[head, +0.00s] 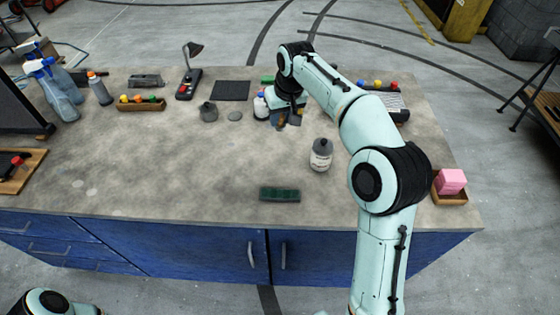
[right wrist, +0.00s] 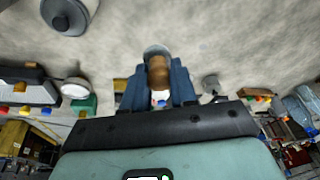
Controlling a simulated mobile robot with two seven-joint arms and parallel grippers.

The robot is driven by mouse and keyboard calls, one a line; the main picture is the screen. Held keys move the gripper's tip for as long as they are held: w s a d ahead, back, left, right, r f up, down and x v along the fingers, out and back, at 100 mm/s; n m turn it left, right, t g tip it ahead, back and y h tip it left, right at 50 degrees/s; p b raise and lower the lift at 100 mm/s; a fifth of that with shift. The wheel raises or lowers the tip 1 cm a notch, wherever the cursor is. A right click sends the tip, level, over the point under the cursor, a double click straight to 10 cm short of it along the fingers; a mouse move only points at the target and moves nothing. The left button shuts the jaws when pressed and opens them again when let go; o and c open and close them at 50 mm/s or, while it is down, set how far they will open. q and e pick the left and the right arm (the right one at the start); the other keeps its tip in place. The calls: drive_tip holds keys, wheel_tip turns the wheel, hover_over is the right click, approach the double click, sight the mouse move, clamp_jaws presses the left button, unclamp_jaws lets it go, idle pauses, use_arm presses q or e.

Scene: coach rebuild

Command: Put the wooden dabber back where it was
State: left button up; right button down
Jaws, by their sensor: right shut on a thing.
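The wooden dabber (right wrist: 158,72) shows in the right wrist view as a rounded brown piece between the two dark blue fingers. My right gripper (head: 287,122) is shut on it, low over the back middle of the bench. In the head view the gripper and arm hide the dabber. A pale grey-blue round shape (right wrist: 157,50) shows at the dabber's end; I cannot tell whether it is part of it or lies beneath. My left gripper is out of view.
A white bottle (head: 260,108) stands close left of the right gripper, and a grey-capped bottle (head: 320,156) in front. A green block (head: 280,194) lies near the front edge. The bench's front left is largely clear.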

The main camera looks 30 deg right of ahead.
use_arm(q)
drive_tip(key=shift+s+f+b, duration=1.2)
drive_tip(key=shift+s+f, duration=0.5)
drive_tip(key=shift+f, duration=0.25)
use_arm(e)
drive_tip(key=shift+s+f, duration=0.15)
drive_tip(key=shift+f, duration=8.45)
drive_tip(key=shift+f, duration=0.15)
drive_tip(key=c, duration=0.9)
unclamp_jaws()
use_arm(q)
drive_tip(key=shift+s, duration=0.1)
use_arm(e)
drive_tip(key=shift+r, duration=0.25)
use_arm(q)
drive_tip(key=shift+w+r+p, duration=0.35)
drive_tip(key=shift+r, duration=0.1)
use_arm(e)
drive_tip(key=v, duration=1.2)
